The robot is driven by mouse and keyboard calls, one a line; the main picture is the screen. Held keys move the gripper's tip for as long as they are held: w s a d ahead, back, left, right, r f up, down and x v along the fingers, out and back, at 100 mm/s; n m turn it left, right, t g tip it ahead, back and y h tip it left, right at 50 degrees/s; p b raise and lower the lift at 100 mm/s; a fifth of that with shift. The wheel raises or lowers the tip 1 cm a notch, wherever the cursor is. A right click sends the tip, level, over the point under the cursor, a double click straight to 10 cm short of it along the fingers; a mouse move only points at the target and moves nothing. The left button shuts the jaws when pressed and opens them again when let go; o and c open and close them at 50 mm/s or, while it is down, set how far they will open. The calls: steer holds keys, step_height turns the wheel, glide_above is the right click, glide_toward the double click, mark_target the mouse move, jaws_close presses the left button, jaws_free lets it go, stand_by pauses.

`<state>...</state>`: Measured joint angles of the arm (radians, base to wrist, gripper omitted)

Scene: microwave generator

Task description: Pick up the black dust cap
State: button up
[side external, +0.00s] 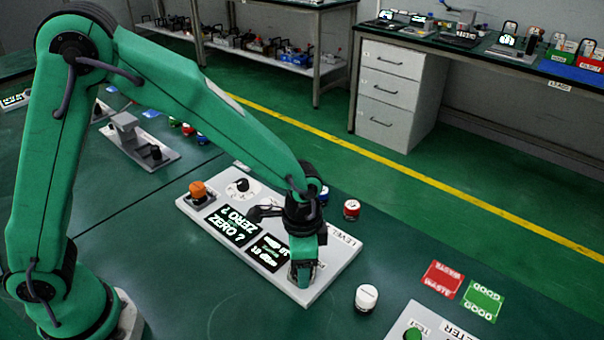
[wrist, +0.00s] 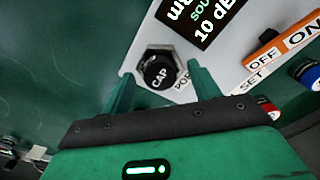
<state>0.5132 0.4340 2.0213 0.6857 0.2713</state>
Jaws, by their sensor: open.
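The black dust cap (wrist: 159,73), lettered CAP, sits on a metal hex-shaped port on the pale generator panel (wrist: 222,84) in the wrist view. My gripper (wrist: 160,69) is open, with one green finger on each side of the cap's near edge and small gaps visible. The fingers are not closed on it. In the side external view my gripper (side external: 303,280) points down over the near right part of the panel (side external: 335,265). The cap is hidden behind my gripper there.

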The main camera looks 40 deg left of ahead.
stand_by(0.4)
steer(key=c, duration=1.1)
steer(key=shift+o, duration=0.2)
steer(key=shift+r, duration=0.15)
steer(key=shift+r, duration=0.55)
steer(key=r, duration=0.3)
steer(key=shift+s+d+r, duration=0.1)
steer(key=shift+s+d, duration=0.1)
steer(key=shift+s, duration=0.1)
steer(key=s+d+r, duration=0.5)
steer(key=s+r, duration=0.1)
steer(key=s, duration=0.3)
steer(key=shift+s+d+r, duration=0.2)
steer(key=shift+s, duration=0.1)
